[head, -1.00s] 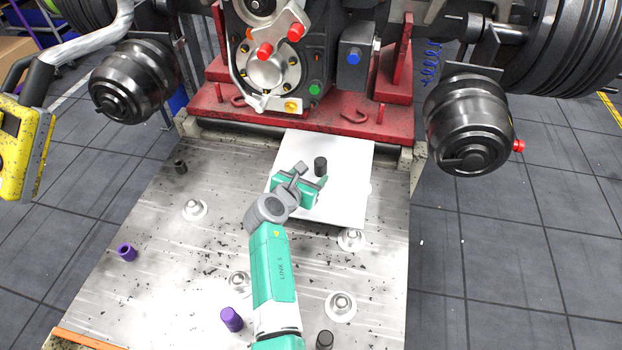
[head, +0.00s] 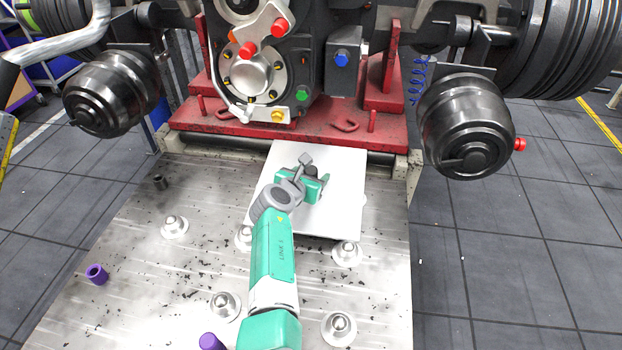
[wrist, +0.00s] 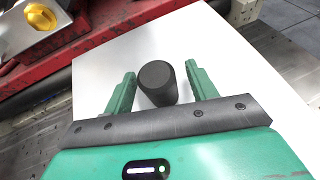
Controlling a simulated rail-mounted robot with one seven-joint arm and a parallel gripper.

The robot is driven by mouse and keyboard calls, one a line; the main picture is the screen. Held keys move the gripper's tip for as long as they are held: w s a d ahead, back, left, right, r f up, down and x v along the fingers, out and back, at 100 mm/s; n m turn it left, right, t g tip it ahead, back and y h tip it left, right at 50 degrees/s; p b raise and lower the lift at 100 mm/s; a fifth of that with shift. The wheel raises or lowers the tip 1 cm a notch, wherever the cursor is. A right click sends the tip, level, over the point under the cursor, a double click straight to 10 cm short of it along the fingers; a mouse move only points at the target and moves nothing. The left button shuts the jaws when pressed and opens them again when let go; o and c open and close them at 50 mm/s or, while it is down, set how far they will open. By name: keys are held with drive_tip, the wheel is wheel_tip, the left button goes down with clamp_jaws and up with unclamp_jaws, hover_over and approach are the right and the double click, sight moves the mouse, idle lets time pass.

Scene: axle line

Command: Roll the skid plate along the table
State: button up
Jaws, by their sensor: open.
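The skid plate (head: 338,215) is a flat white square lying on the metal table near the red fixture. A short black cylindrical post (wrist: 157,83) stands up from it. My gripper (head: 311,178) is over the plate in the head view, its teal fingers open. In the wrist view my gripper (wrist: 158,88) has one finger on each side of the post, with a gap visible on both sides. The post is mostly hidden behind the gripper in the head view. The white plate (wrist: 225,60) fills much of the wrist view.
The table (head: 130,265) carries several round ball supports, such as one (head: 346,254) at the plate's near edge. The red base (head: 300,125) with the axle assembly blocks the far side.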

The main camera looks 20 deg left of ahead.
clamp_jaws()
idle(1.4)
